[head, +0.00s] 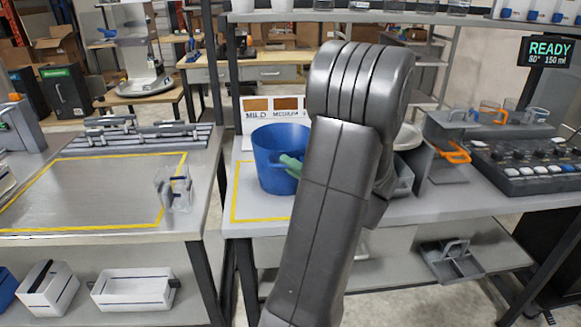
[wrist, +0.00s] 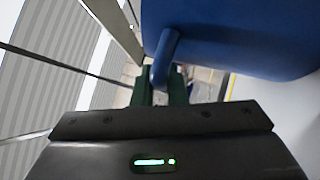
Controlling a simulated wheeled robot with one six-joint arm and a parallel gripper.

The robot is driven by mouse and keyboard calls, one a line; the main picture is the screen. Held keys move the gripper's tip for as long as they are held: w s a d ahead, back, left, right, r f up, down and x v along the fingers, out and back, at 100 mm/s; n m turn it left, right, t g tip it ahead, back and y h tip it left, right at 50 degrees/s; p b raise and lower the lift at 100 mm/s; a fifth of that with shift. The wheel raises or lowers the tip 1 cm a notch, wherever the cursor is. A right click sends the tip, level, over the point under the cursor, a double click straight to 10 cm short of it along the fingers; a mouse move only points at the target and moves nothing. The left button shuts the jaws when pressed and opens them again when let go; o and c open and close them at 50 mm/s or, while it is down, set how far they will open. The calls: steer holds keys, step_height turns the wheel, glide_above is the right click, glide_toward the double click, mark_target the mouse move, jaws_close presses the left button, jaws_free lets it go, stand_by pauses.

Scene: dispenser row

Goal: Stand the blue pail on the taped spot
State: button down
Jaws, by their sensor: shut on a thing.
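The blue pail (head: 268,160) is upright over the yellow-taped spot (head: 234,206) on the right-hand bench. Its base appears within the tape lines; I cannot tell if it touches the bench. My gripper (head: 291,165) has green fingers at the pail's right side, and my dark arm hides the right part of the taped spot. In the wrist view the pail (wrist: 225,35) fills the upper right. My gripper (wrist: 160,88) is shut on the pail's blue handle, which comes down between the green fingers.
A larger yellow-taped area (head: 90,195) lies on the left bench, with a clear glass jug (head: 174,188) at its right edge. Sample cards (head: 272,108) stand behind the pail. An orange-handled item (head: 453,153) and a button panel (head: 530,165) are at the right.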

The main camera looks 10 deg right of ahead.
steer(key=c, duration=1.5)
jaws_free()
steer(key=shift+o, duration=0.2)
steer(key=v, duration=1.2)
